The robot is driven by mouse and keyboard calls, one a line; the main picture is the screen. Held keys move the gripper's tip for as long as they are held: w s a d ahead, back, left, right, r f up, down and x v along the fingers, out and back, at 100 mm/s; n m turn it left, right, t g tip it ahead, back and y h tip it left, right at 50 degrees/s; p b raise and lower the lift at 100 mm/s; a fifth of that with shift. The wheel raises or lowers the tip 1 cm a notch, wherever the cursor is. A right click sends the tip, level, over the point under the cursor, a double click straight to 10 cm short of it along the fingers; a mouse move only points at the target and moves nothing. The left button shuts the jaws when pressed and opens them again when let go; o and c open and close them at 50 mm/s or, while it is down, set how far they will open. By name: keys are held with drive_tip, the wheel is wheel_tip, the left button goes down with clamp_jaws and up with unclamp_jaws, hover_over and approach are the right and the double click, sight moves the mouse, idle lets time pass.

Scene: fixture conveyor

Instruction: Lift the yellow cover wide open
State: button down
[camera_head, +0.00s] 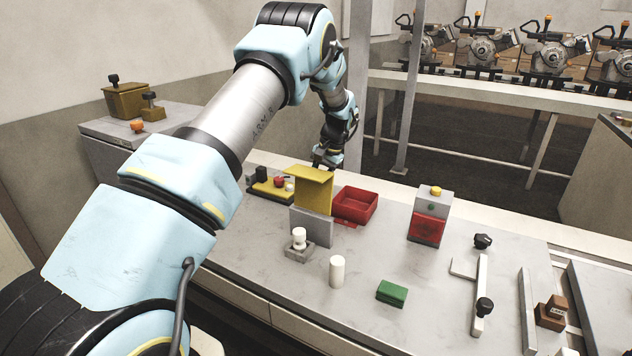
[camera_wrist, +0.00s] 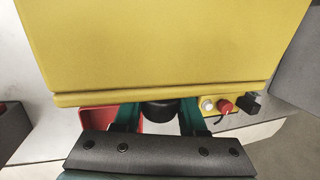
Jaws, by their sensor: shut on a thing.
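The yellow cover (camera_head: 313,194) stands raised above a grey box (camera_head: 312,229) in the head view, with a yellow lip at its top. Its broad yellow face fills the upper part of the wrist view (camera_wrist: 165,45). My gripper (camera_head: 328,161) is at the far side of the cover, near its top. In the wrist view, my gripper's two dark green fingers (camera_wrist: 158,118) are on either side of a black knob (camera_wrist: 159,110) by the cover's edge, shut on it. The fingertips are partly hidden behind the cover.
A red tray (camera_head: 352,219) is just right of the cover. A yellow button panel (camera_head: 262,190) is to its left. A grey block with a white knob (camera_head: 299,252), a white cylinder (camera_head: 337,271) and a green block (camera_head: 392,293) are in front. A red-fronted box (camera_head: 428,225) stands further right.

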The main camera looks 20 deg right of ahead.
idle(0.4)
drive_tip(key=shift+c, duration=2.3)
unclamp_jaws()
drive_tip(key=b+v, duration=0.3)
drive_tip(key=v, duration=0.7)
drive_tip(key=shift+d+r, duration=0.15)
drive_tip(key=shift+r, duration=0.15)
